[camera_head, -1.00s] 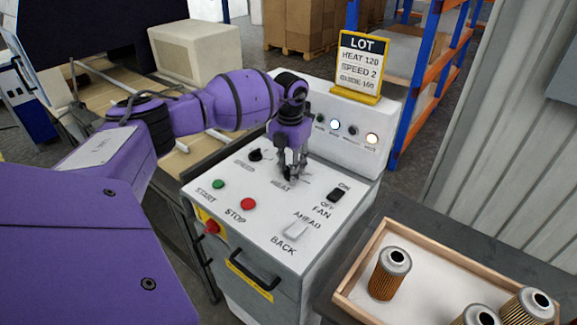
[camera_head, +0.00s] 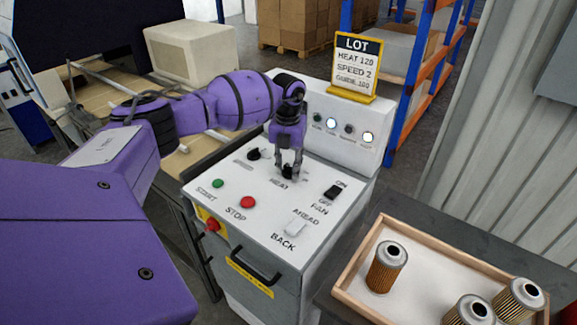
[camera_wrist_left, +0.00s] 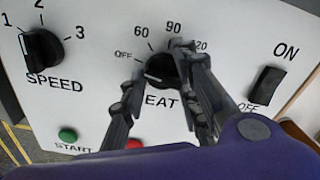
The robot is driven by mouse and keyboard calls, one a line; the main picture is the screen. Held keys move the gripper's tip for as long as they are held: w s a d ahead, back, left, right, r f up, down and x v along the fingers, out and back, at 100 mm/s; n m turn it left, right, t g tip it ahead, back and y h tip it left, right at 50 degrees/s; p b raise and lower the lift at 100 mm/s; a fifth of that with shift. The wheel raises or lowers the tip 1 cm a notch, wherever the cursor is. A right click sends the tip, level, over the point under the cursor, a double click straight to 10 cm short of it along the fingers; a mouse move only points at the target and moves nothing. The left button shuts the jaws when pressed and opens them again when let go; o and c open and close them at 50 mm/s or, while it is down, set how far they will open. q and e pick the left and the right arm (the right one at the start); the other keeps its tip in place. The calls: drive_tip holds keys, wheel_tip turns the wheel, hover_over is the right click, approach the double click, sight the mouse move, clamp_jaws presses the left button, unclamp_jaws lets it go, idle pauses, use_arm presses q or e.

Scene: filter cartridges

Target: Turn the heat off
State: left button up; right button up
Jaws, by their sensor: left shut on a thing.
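The black heat knob (camera_head: 288,173) is on the sloped white top of the control console (camera_head: 330,235). In the left wrist view the knob (camera_wrist_left: 159,68) has a pale mark on its left side, pointing roughly toward the OFF label (camera_wrist_left: 123,55). Labels 60, 90 and 120 run around it, the last partly covered. My left gripper (camera_head: 287,168) points down at the knob from above. In the left wrist view its fingers (camera_wrist_left: 161,65) are on either side of the knob, shut on it. My right gripper is not in view.
The speed knob (camera_head: 254,154), green start button (camera_head: 217,183), red stop button (camera_head: 247,202), fan switch (camera_head: 333,191) and ahead/back switch (camera_head: 295,227) surround it. A lot sign (camera_head: 357,65) stands on the console's raised back. A wooden tray (camera_head: 345,275) with filter cartridges is at right.

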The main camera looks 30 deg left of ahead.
sight(286, 171)
use_arm(q)
drive_tip(key=o, duration=1)
drive_tip(key=shift+a+r, duration=0.25)
drive_tip(key=shift+a, duration=0.1)
drive_tip(key=shift+o, duration=0.2)
drive_tip(key=shift+f, duration=0.1)
drive_tip(key=shift+d, duration=0.15)
drive_tip(key=shift+r, duration=0.3)
wheel_tip(286, 171, up, 11)
drive_tip(key=shift+r, duration=0.2)
drive_tip(key=shift+s, duration=0.1)
